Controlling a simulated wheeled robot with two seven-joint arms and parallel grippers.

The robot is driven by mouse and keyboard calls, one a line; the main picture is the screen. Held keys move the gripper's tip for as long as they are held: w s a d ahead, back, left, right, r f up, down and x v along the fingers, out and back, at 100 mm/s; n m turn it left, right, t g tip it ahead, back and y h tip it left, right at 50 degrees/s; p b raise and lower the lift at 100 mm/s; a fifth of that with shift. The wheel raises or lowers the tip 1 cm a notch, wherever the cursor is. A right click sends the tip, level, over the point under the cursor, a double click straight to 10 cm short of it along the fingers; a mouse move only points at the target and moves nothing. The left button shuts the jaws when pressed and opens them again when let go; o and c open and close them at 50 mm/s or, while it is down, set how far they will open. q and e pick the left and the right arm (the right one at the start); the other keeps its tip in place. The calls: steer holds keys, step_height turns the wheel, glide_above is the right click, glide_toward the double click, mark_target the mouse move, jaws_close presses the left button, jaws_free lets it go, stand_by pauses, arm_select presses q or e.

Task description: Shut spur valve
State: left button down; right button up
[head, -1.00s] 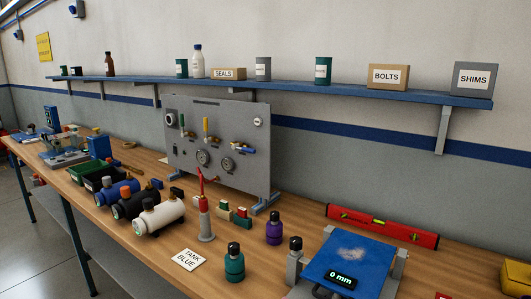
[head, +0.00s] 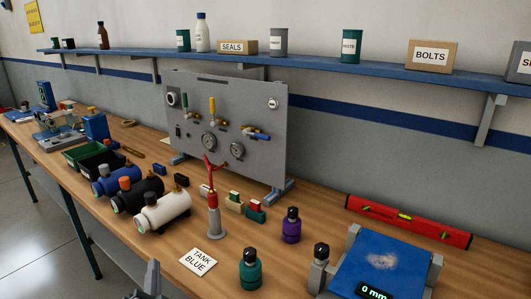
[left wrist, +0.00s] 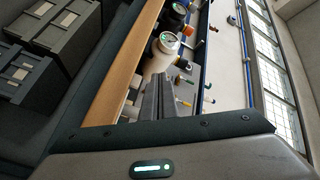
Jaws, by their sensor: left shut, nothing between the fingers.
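The grey valve panel (head: 240,165) stands upright at the back of the bench. It carries a green-handled valve (head: 183,117), a yellow-handled valve (head: 212,106) with its handle upright, and a blue-handled valve (head: 258,134) with its handle lying sideways. I cannot read which one is the spur valve. My left gripper (head: 148,278) is at the bottom edge of the head view, in front of the bench and well short of the panel. In the left wrist view its fingers (left wrist: 155,100) are together with nothing between them. My right gripper is not in view.
Between the left gripper and the panel stand a white tank (head: 163,212), a red-topped grey stand (head: 214,212), and a "TANK BLUE" card (head: 198,262). Teal (head: 250,270) and purple (head: 291,226) bottles stand to the right. A blue shelf (head: 330,75) runs above.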

arm_select(q)
steer(key=w+d+r+m+t+h, duration=0.2)
steer(key=w+d+r+m+h, duration=0.5)
steer(key=r+m, duration=0.25)
steer(key=w+d+r+m+t+h, duration=0.3)
steer(key=w+d+r+m+h, duration=0.1)
steer(key=d+r+m+h, duration=0.45)
steer(key=w+d+r+m+g+h, duration=0.25)
steer(key=w+d+m+g, duration=0.45)
steer(key=m, duration=0.6)
steer(key=w+a+f+m+g+y, duration=0.2)
steer(key=w+m+y, duration=0.1)
steer(key=w, duration=0.3)
steer(key=shift+w+f+m, duration=0.3)
steer(key=shift+f+m, duration=0.1)
steer(key=shift+m, duration=0.2)
steer(key=shift+d, duration=0.15)
